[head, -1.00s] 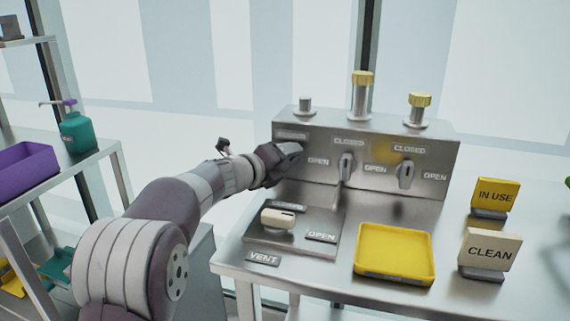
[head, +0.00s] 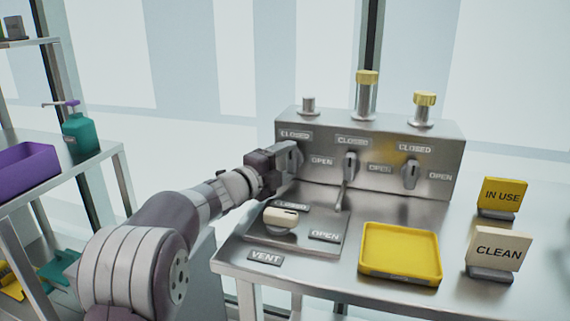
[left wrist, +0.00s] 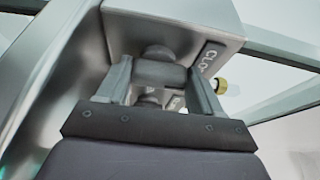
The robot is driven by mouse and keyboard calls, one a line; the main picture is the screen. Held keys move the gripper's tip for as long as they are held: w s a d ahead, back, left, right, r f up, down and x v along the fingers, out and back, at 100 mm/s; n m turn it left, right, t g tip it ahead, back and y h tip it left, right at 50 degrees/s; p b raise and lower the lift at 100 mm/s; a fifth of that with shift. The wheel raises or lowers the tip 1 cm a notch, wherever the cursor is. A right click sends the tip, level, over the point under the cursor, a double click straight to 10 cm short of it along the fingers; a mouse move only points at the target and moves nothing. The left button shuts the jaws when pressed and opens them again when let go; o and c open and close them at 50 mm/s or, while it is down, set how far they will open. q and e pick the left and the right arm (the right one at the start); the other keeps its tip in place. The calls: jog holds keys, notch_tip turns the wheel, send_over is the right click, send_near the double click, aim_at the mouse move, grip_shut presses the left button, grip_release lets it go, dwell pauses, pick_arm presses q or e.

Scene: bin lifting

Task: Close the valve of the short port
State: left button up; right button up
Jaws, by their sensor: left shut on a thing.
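A steel valve box (head: 330,180) stands at the back of the steel table with three ports on top. The left port (head: 308,104) is short and bare; the middle one (head: 366,95) is tall and the right one (head: 424,109) short, both yellow-capped. My left gripper (head: 291,160) is at the left valve, below its CLOSED label (head: 295,135) and left of its OPEN label (head: 321,161). In the left wrist view its fingers (left wrist: 163,85) are shut on the grey left valve handle (left wrist: 160,75). The fingers partly hide the handle, so I cannot tell its exact angle.
The middle valve handle (head: 350,166) and right valve handle (head: 410,175) stand upright. In front are a cream vent handle (head: 280,218), a yellow tray (head: 400,252), an IN USE sign (head: 502,196) and a CLEAN sign (head: 495,249). A thin lever rises beside the vent plate.

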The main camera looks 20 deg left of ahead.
dwell(0.4)
pick_arm(q)
jog(key=o, duration=1)
jog(key=shift+f, duration=0.1)
jog(key=shift+o, duration=0.2)
